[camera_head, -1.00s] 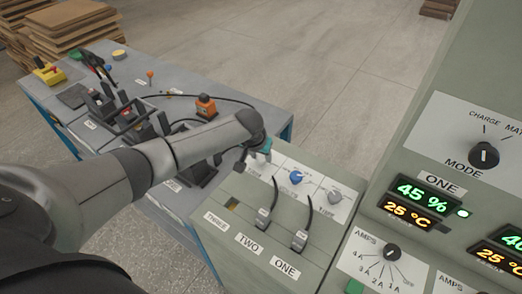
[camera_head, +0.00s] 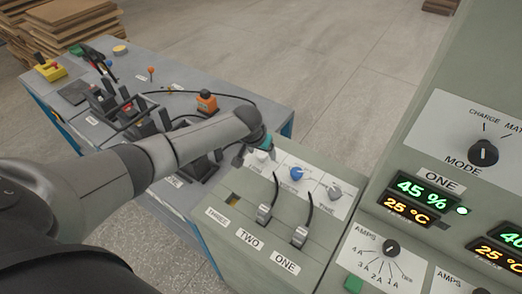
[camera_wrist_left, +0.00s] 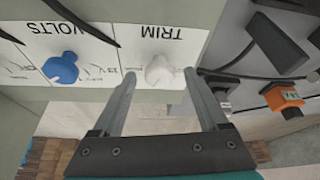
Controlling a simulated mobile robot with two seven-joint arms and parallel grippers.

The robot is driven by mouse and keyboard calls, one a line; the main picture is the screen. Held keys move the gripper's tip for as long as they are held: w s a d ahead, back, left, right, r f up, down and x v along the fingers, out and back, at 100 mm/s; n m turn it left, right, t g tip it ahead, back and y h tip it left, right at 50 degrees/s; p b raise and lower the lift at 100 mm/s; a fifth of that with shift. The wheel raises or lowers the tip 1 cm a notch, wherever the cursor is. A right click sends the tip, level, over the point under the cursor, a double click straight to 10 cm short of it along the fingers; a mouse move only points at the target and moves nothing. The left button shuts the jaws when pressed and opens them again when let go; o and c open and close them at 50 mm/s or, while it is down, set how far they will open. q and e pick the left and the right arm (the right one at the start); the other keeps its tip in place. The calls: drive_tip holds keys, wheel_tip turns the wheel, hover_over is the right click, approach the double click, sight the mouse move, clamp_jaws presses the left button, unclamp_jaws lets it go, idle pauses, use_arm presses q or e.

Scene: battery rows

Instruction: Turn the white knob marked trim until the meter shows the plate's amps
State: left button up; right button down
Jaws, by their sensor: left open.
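The white knob (camera_wrist_left: 159,72) sits on a white panel strip and is marked TRIM in the left wrist view. In the head view the white knob (camera_head: 262,157) shows just under the gripper. My left gripper (camera_wrist_left: 160,75) is open, with one finger on each side of the knob in the wrist view; I cannot tell whether either touches it. In the head view the left gripper (camera_head: 249,150) is at the far end of the knob row. I cannot make out an amps meter reading or the plate. The right gripper is not in view.
A blue knob (camera_wrist_left: 61,68) marked VOLTS is beside the white one, with a grey knob (camera_head: 335,192) further along. Plugs with black cables (camera_head: 264,213) stand nearby. A bench (camera_head: 240,92) holds an orange-based device (camera_head: 206,103). The cabinet displays (camera_head: 424,191) read 45 % and 25 °C.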

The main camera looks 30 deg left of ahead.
use_arm(q)
drive_tip(key=shift+r, duration=0.1)
drive_tip(key=p+v, duration=0.3)
drive_tip(key=v, duration=1.2)
drive_tip(key=shift+s, duration=0.1)
